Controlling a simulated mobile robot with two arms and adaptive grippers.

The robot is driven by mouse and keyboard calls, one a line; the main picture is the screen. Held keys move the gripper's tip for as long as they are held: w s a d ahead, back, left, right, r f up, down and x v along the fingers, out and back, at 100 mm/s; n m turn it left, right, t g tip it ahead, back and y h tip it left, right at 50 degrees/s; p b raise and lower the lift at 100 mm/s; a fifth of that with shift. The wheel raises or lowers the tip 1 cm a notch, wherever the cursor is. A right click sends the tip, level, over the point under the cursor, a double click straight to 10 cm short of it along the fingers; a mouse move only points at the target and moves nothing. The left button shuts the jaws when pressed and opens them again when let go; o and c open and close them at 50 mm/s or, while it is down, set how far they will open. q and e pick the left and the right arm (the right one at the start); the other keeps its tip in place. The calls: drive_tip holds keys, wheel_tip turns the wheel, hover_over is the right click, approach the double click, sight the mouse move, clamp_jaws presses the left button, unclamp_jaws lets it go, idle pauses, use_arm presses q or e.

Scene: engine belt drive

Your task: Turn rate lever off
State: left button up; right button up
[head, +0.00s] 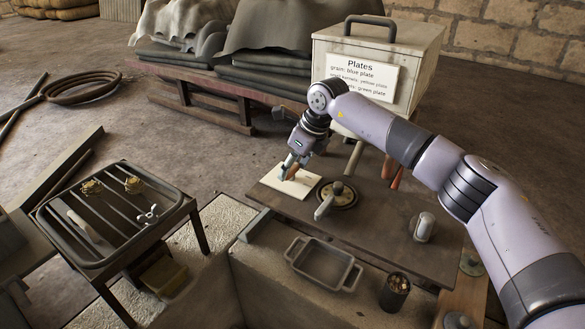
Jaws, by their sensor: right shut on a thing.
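My right gripper (290,172) comes in from the right, over a pale flat sheet (297,205) on the dark tabletop. It is shut on a small orange-brown thing (292,173), mostly hidden between the fingers. Just right of it is a round brass-rimmed dial (349,196) with a pale lever (323,209) pointing toward the lower left. The gripper is apart from this lever. No label shows, so I cannot tell if it is the rate lever. A rounded metal knob (424,226) stands farther right. My left gripper is not in view.
A box with a "Plates" sign (361,76) stands behind the dark tabletop (385,244). An empty tray (323,264) and a dark cup (395,292) are at its front. A slatted rack (110,222) stands left.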

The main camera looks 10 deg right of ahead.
drive_tip(key=shift+n, duration=0.3)
drive_tip(key=o, duration=1.2)
drive_tip(key=shift+c, duration=0.2)
drive_tip(key=shift+d+r, duration=0.2)
drive_tip(key=shift+r, duration=0.35)
drive_tip(key=v, duration=1.1)
